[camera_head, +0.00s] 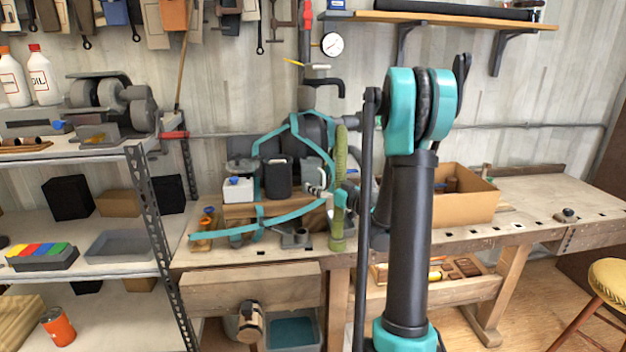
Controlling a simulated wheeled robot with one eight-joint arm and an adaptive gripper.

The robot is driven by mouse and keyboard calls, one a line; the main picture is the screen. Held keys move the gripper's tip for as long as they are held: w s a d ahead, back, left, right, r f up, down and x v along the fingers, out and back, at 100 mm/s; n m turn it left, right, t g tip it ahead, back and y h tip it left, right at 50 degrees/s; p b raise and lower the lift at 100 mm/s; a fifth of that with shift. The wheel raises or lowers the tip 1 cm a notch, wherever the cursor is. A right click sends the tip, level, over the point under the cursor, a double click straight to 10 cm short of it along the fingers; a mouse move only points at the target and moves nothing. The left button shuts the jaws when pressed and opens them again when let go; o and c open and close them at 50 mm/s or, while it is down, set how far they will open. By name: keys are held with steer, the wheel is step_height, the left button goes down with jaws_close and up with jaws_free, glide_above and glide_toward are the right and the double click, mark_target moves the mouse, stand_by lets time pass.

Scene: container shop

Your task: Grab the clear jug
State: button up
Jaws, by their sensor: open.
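I cannot clearly pick out a clear jug. A pale grey vessel-like shape (315,170) among the clutter on the workbench may be it, but it is small and partly covered. My arm rises in the foreground and bends down toward the bench behind its own dark column. Whether the gripper touches anything cannot be told.
A white container (238,189) with a blue cap stands left on the workbench (510,205). A cardboard box (468,208) sits to the right. Metal shelving (150,215) borders the left. The bench's right end is mostly clear.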

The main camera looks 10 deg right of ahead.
mark_target(318, 180)
steer(key=shift+f+x, duration=0.2)
steer(key=shift+x, duration=2.75)
steer(key=c, duration=1.4)
steer(key=shift+d+r, duration=0.1)
steer(key=shift+r, duration=0.05)
